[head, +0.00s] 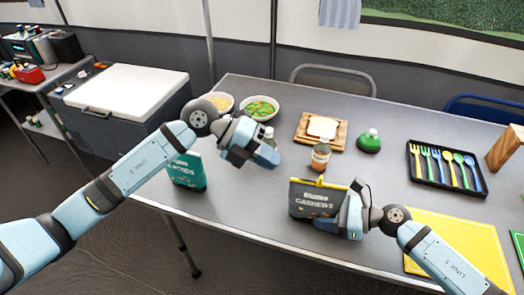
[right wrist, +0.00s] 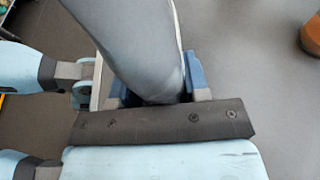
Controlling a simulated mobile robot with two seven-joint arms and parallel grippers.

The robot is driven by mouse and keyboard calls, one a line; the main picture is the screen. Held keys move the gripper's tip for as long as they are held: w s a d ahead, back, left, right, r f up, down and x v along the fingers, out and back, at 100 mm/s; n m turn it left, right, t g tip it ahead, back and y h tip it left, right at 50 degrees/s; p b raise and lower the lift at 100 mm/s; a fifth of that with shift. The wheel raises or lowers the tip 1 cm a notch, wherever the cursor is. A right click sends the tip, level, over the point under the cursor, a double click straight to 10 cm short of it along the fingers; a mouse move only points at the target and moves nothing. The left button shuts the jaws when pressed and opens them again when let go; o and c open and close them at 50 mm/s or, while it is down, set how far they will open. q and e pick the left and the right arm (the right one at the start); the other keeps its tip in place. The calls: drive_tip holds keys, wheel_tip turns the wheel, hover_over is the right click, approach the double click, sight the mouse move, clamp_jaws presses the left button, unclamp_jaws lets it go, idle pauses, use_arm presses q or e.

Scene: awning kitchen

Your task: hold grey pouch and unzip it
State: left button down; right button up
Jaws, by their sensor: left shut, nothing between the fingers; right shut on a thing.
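The grey pouch (head: 314,201), labelled "CASHEWS" with a yellow strip along its top, stands upright near the front edge of the table. My right gripper (head: 352,210) is shut on its right side. In the right wrist view the pouch (right wrist: 145,50) runs as a grey band between the blue fingers (right wrist: 158,90). My left gripper (head: 266,155) is shut and empty, apart from the pouch, up and to its left. I cannot tell from here whether the zip is open or shut.
An orange-filled jar (head: 320,158), a bread board (head: 304,134) and a green-topped bottle (head: 369,141) stand behind the grey pouch. A cutlery tray (head: 422,178) and yellow mat (head: 470,238) are to the right.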

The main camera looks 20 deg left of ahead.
use_arm(q)
approach(329, 185)
drive_tip(key=x, duration=0.3)
drive_tip(key=shift+f, duration=0.4)
drive_tip(key=shift+d, duration=0.6)
drive_tip(key=d, duration=0.5)
drive_tip(key=shift+w, duration=0.25)
drive_tip(key=shift+a, duration=0.1)
drive_tip(key=a, duration=0.4)
drive_tip(key=shift+s+a+r, duration=0.15)
drive_tip(key=shift+s+a, duration=0.05)
drive_tip(key=shift+a, duration=0.2)
drive_tip(key=v, duration=0.9)
